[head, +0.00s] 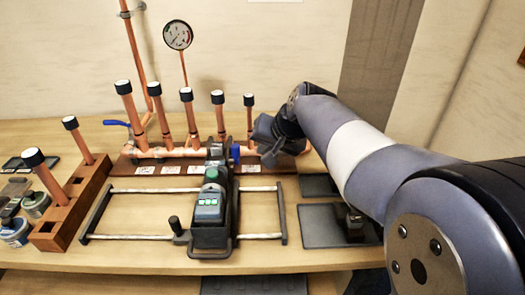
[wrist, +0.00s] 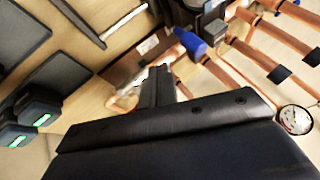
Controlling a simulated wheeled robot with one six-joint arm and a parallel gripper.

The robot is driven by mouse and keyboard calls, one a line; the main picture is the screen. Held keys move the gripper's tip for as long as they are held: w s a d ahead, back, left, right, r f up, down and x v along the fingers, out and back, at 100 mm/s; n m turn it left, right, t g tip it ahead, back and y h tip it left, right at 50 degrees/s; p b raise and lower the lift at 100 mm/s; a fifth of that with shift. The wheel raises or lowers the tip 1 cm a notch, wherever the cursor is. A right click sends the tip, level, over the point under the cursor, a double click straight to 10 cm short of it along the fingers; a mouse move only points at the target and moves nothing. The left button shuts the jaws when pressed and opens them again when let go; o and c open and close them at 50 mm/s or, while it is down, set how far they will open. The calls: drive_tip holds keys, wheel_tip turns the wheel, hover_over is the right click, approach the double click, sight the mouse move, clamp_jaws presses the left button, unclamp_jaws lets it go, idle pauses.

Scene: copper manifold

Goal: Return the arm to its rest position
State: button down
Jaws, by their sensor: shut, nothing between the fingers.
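My arm reaches in from the right in the head view. My gripper (head: 268,140) is near the right end of the copper manifold (head: 180,151), with its fingertips hard to make out there. In the wrist view my gripper's fingers (wrist: 157,86) are together and hold nothing. The manifold's copper pipes with black caps (wrist: 278,74) show at upper right in the wrist view. A blue handle (wrist: 190,42) lies beyond the fingers there, and a blue part (head: 235,153) shows left of my gripper in the head view.
A sliding fixture with a green-lit device (head: 208,203) rides on metal rails in front of the manifold. A pressure gauge (head: 178,35) stands behind. A wooden rack (head: 75,205) and tins (head: 36,204) are at left. Dark mats (head: 317,226) lie below my arm.

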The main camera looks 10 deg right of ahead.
drive_tip(key=v, duration=0.7)
drive_tip(key=shift+s+r, duration=0.15)
drive_tip(key=shift+r, duration=0.2)
